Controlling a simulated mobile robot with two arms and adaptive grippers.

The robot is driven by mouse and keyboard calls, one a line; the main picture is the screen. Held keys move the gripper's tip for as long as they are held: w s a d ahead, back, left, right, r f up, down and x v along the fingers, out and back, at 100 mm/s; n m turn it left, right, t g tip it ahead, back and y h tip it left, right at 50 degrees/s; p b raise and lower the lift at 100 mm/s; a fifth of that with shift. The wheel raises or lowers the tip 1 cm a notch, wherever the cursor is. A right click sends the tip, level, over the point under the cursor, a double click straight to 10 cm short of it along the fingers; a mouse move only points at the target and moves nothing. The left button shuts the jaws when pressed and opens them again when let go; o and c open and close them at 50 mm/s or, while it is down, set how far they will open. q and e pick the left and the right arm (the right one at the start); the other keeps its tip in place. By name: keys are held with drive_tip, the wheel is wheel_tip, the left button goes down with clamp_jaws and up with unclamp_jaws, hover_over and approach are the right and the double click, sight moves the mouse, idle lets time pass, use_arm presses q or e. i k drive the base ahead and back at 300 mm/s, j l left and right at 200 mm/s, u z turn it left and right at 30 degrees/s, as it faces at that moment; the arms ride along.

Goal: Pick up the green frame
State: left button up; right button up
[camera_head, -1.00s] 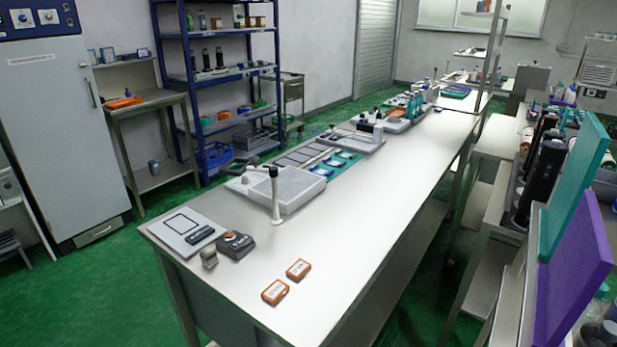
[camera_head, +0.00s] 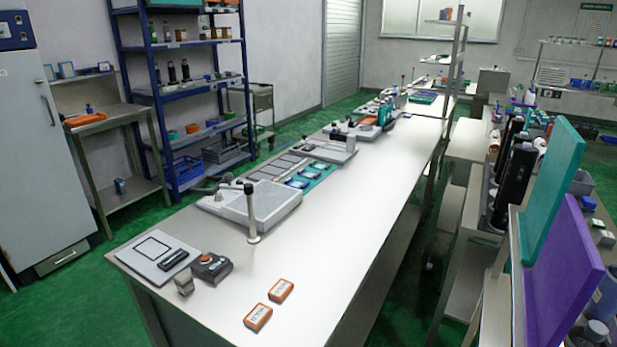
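No part is plainly a green frame, and I cannot tell which thing the name means. A teal-green flat mat or tray (camera_head: 318,171) lies on the long white table (camera_head: 345,235), with small blue-and-white pieces on it. A tall teal panel (camera_head: 552,185) stands upright at the right, behind a purple panel (camera_head: 562,275). Further down the table are green-teal upright items (camera_head: 384,112), too small to make out. Neither of my grippers is in view.
A grey device with a post (camera_head: 251,210) stands on the near half of the table. Two orange boxes (camera_head: 281,290) and a dark device (camera_head: 211,266) lie at the near end. A blue shelf (camera_head: 128,60) stands behind. Green floor is open at the left.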

sight(314, 165)
drive_tip(key=j+u, duration=0.25)
drive_tip(key=j, duration=0.15)
drive_tip(key=i+j+u, duration=0.25)
drive_tip(key=j+u, duration=0.25)
drive_tip(key=j, duration=0.25)
drive_tip(key=i+j+u, duration=0.75)
drive_tip(key=i, duration=0.2)
drive_tip(key=i+j+u, duration=0.1)
drive_tip(key=i+u, duration=0.25)
drive_tip(key=i, duration=0.15)
drive_tip(key=i+z, duration=0.2)
drive_tip(key=i, duration=0.25)
drive_tip(key=i+j+z, duration=0.2)
drive_tip(key=i, duration=0.2)
drive_tip(key=i+z, duration=0.25)
drive_tip(key=i, duration=0.2)
drive_tip(key=i+l+z, duration=0.2)
drive_tip(key=i+z, duration=0.25)
drive_tip(key=i+l+z, duration=0.15)
drive_tip(key=z, duration=0.35)
drive_tip(key=i+j+z, duration=0.1)
drive_tip(key=i+z, duration=0.35)
drive_tip(key=i+j+z, duration=0.2)
drive_tip(key=i+z, duration=0.25)
drive_tip(key=k, duration=0.1)
